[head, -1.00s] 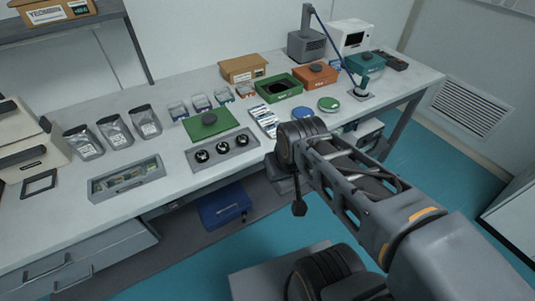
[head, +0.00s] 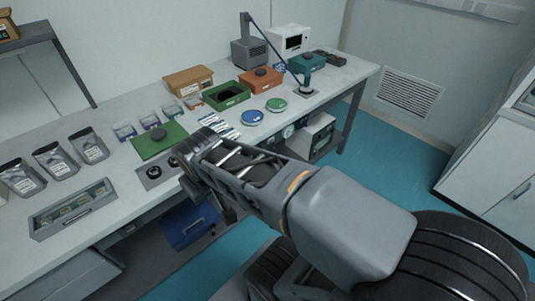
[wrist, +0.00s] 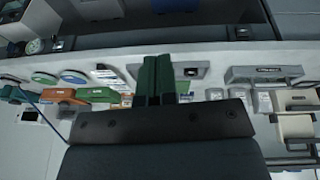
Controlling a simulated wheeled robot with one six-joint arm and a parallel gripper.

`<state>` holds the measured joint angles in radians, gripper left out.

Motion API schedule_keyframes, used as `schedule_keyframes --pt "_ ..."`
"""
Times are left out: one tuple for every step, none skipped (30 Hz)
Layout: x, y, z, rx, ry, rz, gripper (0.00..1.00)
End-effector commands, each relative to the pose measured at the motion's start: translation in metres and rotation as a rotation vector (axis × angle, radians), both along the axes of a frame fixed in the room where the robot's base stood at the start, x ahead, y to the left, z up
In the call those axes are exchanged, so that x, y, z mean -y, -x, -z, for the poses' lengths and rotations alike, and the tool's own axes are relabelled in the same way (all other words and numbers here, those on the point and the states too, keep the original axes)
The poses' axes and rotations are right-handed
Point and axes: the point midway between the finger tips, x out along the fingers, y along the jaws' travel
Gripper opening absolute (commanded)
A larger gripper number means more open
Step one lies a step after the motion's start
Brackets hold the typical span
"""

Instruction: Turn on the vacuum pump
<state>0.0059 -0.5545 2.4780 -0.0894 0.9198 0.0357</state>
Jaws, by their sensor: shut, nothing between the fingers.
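No unit is clearly labelled as the vacuum pump. A grey box with a blue hose (head: 250,52) stands at the back of the table; the hose runs to a small dark stand (head: 305,86). Under the table's right part is a white-and-grey unit (head: 318,135) with round dial-like parts (head: 288,131) beside it, partly hidden by my arm. I cannot tell which is the pump, and no switch is readable. My gripper (wrist: 154,80) shows in the wrist view with its green fingers together, empty, in front of the table; my arm hides it in the head view.
The long white table (head: 345,80) holds bins, pouches, lidded dishes and a grey tray (head: 75,210). A blue case (head: 190,222) lies below it. Teal floor (head: 400,140) is free to the right, up to a white cabinet (head: 490,170).

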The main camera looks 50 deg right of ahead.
Motion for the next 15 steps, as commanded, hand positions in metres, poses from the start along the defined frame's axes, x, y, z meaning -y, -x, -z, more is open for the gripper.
schedule_keyframes --pt "0.011 -0.003 0.029 -0.03 0.05 0.012 0.0" --pt "0.019 -0.006 0.04 -0.044 0.087 0.022 0.0" --pt "0.032 -0.009 0.056 -0.071 0.146 0.036 0.0" --pt "0.043 -0.013 0.069 -0.092 0.196 0.048 0.0" --pt "0.054 -0.016 0.082 -0.111 0.249 0.059 0.0" --pt "0.071 -0.022 0.099 -0.138 0.326 0.076 0.0" --pt "0.083 -0.026 0.111 -0.156 0.386 0.089 0.0" --pt "0.096 -0.031 0.123 -0.174 0.446 0.101 0.0" --pt "0.113 -0.038 0.137 -0.193 0.529 0.116 0.0" --pt "0.125 -0.043 0.147 -0.206 0.592 0.126 0.0" --pt "0.137 -0.049 0.156 -0.215 0.653 0.134 0.0" --pt "0.151 -0.057 0.168 -0.224 0.734 0.143 0.0" --pt "0.162 -0.063 0.176 -0.228 0.794 0.148 0.0" --pt "0.172 -0.069 0.184 -0.231 0.852 0.154 0.0" --pt "0.184 -0.078 0.194 -0.231 0.927 0.155 0.0"
